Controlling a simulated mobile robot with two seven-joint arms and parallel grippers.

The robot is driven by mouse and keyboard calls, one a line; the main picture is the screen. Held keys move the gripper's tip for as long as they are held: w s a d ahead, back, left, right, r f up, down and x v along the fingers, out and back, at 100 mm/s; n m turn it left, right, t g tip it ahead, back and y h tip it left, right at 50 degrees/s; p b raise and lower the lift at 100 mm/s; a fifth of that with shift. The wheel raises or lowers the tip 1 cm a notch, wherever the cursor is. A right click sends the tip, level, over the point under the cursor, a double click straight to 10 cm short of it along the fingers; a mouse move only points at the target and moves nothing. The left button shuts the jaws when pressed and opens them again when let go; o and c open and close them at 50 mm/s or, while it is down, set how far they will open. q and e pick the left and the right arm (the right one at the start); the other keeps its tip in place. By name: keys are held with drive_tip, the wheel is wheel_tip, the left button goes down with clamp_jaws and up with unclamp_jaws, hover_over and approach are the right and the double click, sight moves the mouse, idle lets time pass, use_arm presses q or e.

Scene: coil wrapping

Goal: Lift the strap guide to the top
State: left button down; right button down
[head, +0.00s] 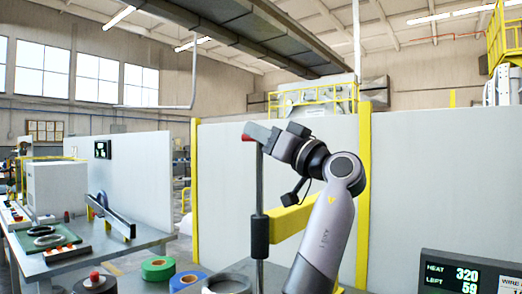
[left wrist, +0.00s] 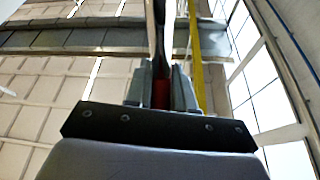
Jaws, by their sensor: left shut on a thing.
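My left gripper (head: 262,135) is raised high in the head view, at the top of an upright grey pole. It is shut on a small red part, which I take to be the strap guide (head: 248,132); the fingers hide most of it. In the left wrist view the red part (left wrist: 161,94) shows between the two finger pads, with a dark bar running up beyond them. The grey pole (head: 259,185) carries a black sleeve (head: 260,237) lower down. My right gripper is in neither view.
A yellow beam (head: 288,221) extends right from the pole behind my arm. Green (head: 158,268) and blue-edged (head: 187,280) rolls are low in front. A workbench (head: 125,243) stands at left, a display (head: 460,275) at lower right. White panels (head: 220,190) are behind.

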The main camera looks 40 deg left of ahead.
use_arm(q)
wheel_tip(320, 180, up, 10)
drive_tip(key=p, duration=0.5)
drive_tip(key=shift+s+f, duration=0.1)
drive_tip(key=shift+f, duration=0.05)
drive_tip(key=c, duration=1.1)
unclamp_jaws()
drive_tip(key=shift+o, duration=0.2)
drive_tip(key=shift+f, duration=0.1)
drive_tip(key=shift+d+f, duration=0.15)
drive_tip(key=shift+d, duration=0.05)
drive_tip(key=b+v, duration=0.2)
drive_tip(key=v, duration=0.4)
drive_tip(key=shift+d, duration=0.35)
